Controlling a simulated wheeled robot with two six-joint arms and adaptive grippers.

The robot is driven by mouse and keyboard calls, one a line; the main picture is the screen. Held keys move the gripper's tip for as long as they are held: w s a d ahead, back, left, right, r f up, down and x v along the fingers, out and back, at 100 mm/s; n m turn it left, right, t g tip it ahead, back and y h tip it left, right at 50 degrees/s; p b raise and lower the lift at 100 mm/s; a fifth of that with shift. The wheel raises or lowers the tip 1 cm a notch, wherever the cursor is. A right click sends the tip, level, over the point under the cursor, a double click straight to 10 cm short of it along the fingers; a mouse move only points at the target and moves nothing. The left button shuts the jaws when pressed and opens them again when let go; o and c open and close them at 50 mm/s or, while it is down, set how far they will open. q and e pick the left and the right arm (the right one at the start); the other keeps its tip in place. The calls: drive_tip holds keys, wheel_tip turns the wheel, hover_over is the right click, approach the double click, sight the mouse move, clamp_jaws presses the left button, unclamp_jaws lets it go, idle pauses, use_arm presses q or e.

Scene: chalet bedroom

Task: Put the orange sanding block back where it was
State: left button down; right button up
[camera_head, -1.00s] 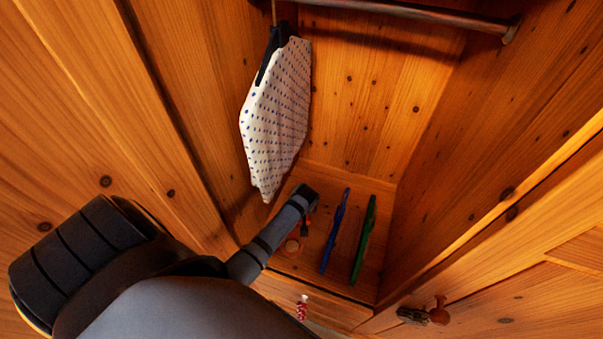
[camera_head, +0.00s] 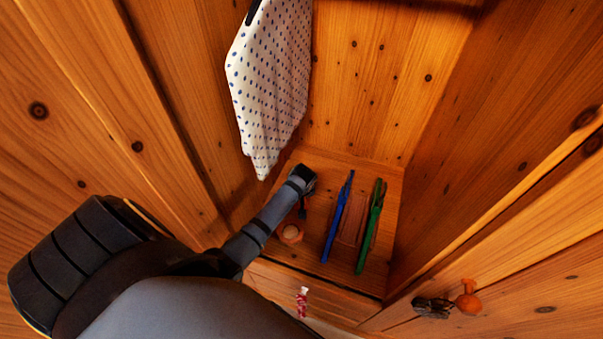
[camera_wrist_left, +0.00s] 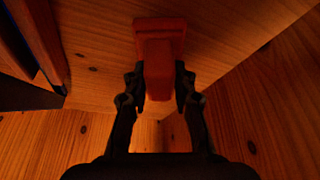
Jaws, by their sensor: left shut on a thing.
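The orange sanding block (camera_wrist_left: 160,58) shows in the left wrist view, between the two dark fingers of my left gripper (camera_wrist_left: 159,86). The fingers are shut on its sides. In the head view my left arm reaches into the wooden wardrobe, and my left gripper (camera_head: 302,207) is small and dark, low over the wardrobe floor (camera_head: 325,168). The block is mostly hidden there by my wrist and fingers. I cannot tell whether it touches the floor. My right gripper is not in view.
A blue hanger-like thing (camera_head: 338,216) and a green one (camera_head: 370,228) lie right of my gripper. A round orange thing (camera_head: 290,232) sits close by. A dotted white cloth (camera_head: 268,85) hangs above. Wooden walls stand close on both sides.

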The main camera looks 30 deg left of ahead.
use_arm(q)
drive_tip(key=shift+r, duration=0.1)
drive_tip(key=c, duration=1.1)
unclamp_jaws()
drive_tip(key=p+v, duration=0.1)
drive_tip(key=v, duration=1.1)
drive_tip(key=shift+p, duration=0.3)
